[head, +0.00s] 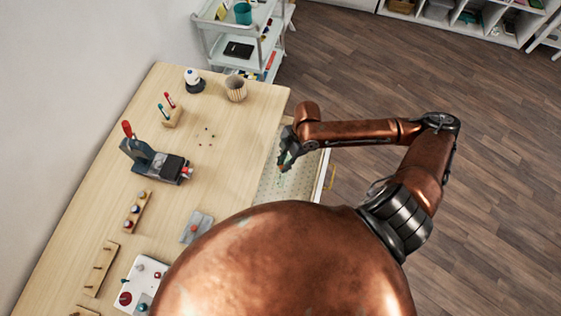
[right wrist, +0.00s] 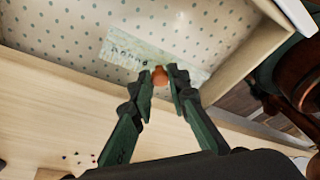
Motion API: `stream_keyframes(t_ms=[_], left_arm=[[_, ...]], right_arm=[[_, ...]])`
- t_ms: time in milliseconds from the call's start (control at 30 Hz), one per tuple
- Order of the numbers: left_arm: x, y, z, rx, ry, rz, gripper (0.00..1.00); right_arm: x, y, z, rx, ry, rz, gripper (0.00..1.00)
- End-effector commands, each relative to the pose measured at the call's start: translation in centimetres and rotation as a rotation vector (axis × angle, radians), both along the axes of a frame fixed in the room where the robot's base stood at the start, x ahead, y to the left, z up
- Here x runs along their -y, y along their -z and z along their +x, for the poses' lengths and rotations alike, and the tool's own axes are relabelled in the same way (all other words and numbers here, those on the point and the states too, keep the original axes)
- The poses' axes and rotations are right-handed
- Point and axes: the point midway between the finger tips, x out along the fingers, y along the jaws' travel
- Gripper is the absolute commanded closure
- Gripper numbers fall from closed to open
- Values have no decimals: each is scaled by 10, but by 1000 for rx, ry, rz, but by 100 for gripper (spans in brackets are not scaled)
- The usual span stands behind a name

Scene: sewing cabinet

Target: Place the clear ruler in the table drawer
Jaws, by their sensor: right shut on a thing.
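The clear ruler (right wrist: 145,58) is a see-through strip with dark markings and an orange-brown knob. It also shows faintly in the head view (head: 281,182). My right gripper (right wrist: 161,77) is shut on the knob, with one fingertip on each side. In the head view my right gripper (head: 285,165) is over the open table drawer (head: 308,172). The drawer has a pale dotted liner, and the ruler shows over this liner (right wrist: 75,22). I cannot tell whether the ruler touches it. My left gripper is not in view.
The wooden table (head: 225,150) carries a beige cup (head: 236,88), a sewing machine (head: 155,162), a marker stand (head: 172,117) and a grey piece (head: 196,228). A white shelf cart (head: 240,45) stands behind. Open floor lies to the right.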

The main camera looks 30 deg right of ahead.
Motion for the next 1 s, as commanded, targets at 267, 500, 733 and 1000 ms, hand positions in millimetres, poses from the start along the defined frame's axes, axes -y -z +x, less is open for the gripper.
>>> stream_keyframes(t_ms=[267,500,733,1000], left_arm=[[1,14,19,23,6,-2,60],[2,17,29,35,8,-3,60],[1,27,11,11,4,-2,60],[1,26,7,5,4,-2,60]], right_arm=[[16,45,33,0,0,1,100],[21,57,42,0,-1,1,100],[23,89,44,-2,-1,1,100],[23,90,44,1,-1,0,100]])
